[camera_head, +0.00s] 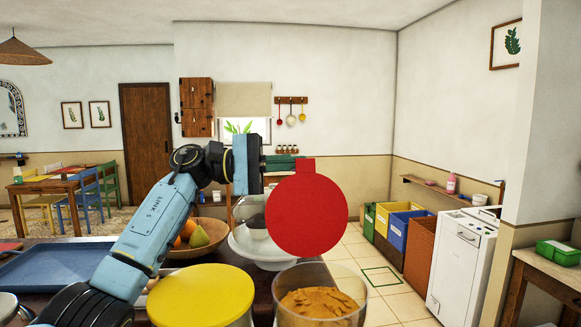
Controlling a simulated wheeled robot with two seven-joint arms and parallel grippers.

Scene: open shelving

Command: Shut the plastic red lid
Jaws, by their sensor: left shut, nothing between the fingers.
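The round red lid (307,215) stands upright, flat face toward me, with a small tab at its top. Below it is a clear round container (321,312) holding orange-brown powder, and its top is open. My left gripper (282,161) is shut and empty, with greenish fingers pointing right at the height of the lid's tab. Its tips end close to the tab; I cannot tell whether they touch it or lie behind it. My right gripper is not in view.
A yellow-lidded container (201,294) stands left of the clear one. Behind are a wooden fruit bowl (205,236) and a white bowl (250,247). A blue tray (50,270) lies at left. Open floor (385,290) is to the right, before colored bins (386,218).

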